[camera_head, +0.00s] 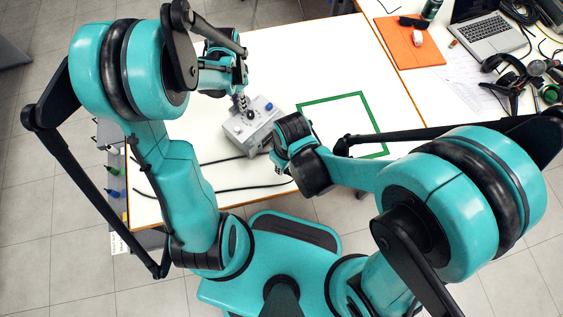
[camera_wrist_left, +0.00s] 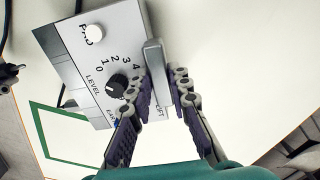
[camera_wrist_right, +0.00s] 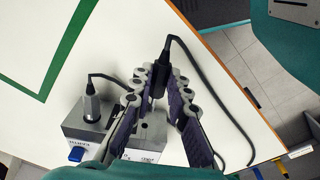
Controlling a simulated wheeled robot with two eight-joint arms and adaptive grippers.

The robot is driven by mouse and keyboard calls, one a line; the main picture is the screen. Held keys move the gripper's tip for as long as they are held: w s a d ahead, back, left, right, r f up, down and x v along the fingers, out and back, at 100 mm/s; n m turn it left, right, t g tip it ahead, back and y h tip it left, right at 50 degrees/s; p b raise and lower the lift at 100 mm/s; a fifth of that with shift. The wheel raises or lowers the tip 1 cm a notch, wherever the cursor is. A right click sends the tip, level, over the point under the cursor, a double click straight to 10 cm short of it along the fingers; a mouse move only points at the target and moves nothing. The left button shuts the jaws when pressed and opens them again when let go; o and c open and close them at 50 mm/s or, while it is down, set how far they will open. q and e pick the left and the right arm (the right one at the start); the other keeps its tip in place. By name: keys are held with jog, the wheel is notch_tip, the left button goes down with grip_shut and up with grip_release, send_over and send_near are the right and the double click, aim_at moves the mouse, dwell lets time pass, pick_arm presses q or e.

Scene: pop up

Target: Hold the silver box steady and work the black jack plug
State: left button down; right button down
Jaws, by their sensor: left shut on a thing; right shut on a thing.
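The silver box (camera_head: 255,133) sits on the white table, partly hidden by my arms. In the left wrist view its top (camera_wrist_left: 88,62) shows a black dial (camera_wrist_left: 117,86), a white button (camera_wrist_left: 92,32) and a raised silver bar (camera_wrist_left: 154,60). My left gripper (camera_wrist_left: 163,86) is shut on that bar, one finger on each side; it is above the box in the head view (camera_head: 243,105). My right gripper (camera_wrist_right: 158,84) is shut on the black jack plug (camera_wrist_right: 158,82) beside the box (camera_wrist_right: 85,126). I cannot tell whether the plug is seated in a socket.
A black cable (camera_wrist_right: 205,85) curves from the plug across the table. Another cable enters a silver connector (camera_wrist_right: 92,106) on the box. A green outlined square (camera_head: 345,97) lies right of the box. An orange mat (camera_head: 408,43) and a laptop (camera_head: 487,30) are farther right.

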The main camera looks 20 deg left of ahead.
pick_arm(q)
jog(key=c, duration=1.3)
grip_release()
pick_arm(e)
jog(key=s+d+r, duration=0.3)
jog(key=r, duration=0.1)
jog(key=shift+d+r, duration=0.25)
jog(key=shift+r, duration=0.1)
pick_arm(q)
jog(key=shift+r, duration=0.1)
pick_arm(e)
jog(key=shift+s, duration=0.1)
pick_arm(q)
notch_tip(320, 180, up, 12)
jog(key=shift+f, duration=0.1)
